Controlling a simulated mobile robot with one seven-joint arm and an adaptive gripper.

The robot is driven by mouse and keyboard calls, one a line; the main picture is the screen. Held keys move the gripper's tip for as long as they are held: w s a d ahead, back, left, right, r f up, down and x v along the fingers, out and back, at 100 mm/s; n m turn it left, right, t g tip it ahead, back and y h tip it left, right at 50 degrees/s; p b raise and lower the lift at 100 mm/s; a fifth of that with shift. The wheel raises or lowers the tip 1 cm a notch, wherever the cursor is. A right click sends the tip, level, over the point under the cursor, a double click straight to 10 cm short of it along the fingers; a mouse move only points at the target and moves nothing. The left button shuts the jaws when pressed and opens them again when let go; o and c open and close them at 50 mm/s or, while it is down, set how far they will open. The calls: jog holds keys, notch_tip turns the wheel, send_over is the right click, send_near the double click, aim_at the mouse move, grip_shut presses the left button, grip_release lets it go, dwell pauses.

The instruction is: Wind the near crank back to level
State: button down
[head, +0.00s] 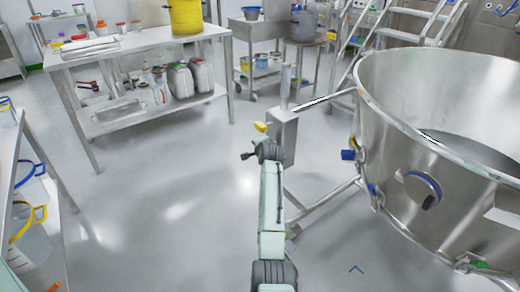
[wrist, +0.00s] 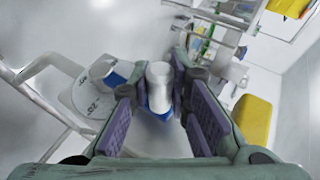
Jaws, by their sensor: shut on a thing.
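The near crank's handle shows in the wrist view as a pale grey cylinder (wrist: 158,76) with a blue band at its lower end. My gripper (wrist: 160,100), with purple pads, is shut on this handle, one finger on each side. Left of it is a pale round dial (wrist: 88,98) with "20" marks and a blue piece over it. In the head view my gripper (head: 262,150) is at the grey box (head: 283,135) on the post left of the steel bowl (head: 385,115). The crank is hidden there by my arm, so its angle cannot be read.
A yellow part (head: 260,127) shows beside my gripper. A steel table (head: 150,38) stands at the back left with jugs on its shelf. A ladder (head: 405,20) is behind the bowl. Support bars (head: 325,208) run low between post and bowl. The floor left of my arm is clear.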

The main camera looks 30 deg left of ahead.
jog(key=shift+w+a+r, duration=0.15)
jog(key=shift+a+r, duration=0.15)
jog(key=shift+a, duration=0.05)
dwell(0.3)
jog(key=c, duration=1.7)
grip_release()
jog(key=shift+o, duration=1.1)
jog(key=shift+f, duration=0.2)
jog(key=shift+d, duration=0.15)
jog(key=v, duration=1.2)
